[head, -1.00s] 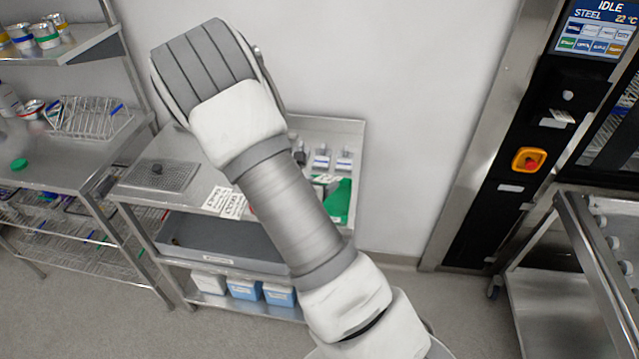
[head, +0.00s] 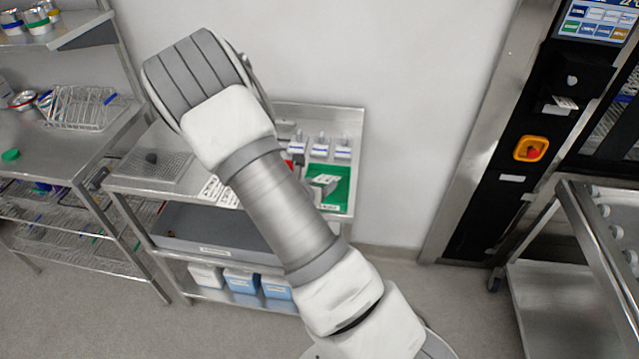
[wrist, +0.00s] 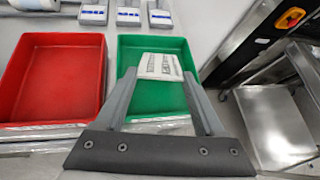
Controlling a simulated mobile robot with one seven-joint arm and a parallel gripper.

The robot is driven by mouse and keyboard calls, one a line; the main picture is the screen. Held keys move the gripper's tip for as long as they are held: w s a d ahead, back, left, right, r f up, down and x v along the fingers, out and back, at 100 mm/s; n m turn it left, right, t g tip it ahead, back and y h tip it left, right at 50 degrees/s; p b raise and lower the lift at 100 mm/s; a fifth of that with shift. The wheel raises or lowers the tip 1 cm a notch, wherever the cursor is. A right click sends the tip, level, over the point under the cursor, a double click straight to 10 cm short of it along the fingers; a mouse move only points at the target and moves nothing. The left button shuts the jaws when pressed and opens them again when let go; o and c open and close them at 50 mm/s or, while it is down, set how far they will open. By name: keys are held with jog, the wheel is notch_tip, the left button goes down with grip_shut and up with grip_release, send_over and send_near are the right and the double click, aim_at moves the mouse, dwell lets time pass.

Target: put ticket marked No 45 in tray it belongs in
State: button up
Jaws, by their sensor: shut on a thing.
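A white ticket (wrist: 160,66) with dark print is held between the fingertips of my gripper (wrist: 160,78) in the wrist view. The print is too small to read. The ticket appears over the green tray (wrist: 128,52), apparently above its floor; I cannot tell the exact height. The red tray (wrist: 52,45) lies to the left and looks empty. In the head view the ticket (head: 325,181) shows over the green tray (head: 343,190), beside my arm. My arm hides most of the red tray there.
Several white blocks with blue labels (wrist: 93,13) stand behind the trays. White printed sheets (head: 222,191) lie on the cart top, left of my arm. A perforated tray (head: 152,164) is further left. A steel trolley (head: 560,290) and a machine panel stand at right.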

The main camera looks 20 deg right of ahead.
jog(key=o, duration=1.3)
jog(key=shift+c, duration=0.2)
jog(key=v, duration=1.7)
jog(key=s+d+r+m+g+y, duration=0.2)
jog(key=s+d+r+m+g, duration=0.3)
jog(key=s+r+m, duration=0.75)
jog(key=s+a+r+m+t+y, duration=0.2)
jog(key=s+a+r+m+y, duration=0.2)
jog(key=m, duration=1.1)
jog(key=a+r+y, duration=0.2)
jog(key=a+r, duration=0.1)
jog(key=shift+a+r+t+y+p, duration=0.25)
jog(key=shift+a+t+y+p, duration=0.05)
jog(key=shift+t+y+p, duration=0.1)
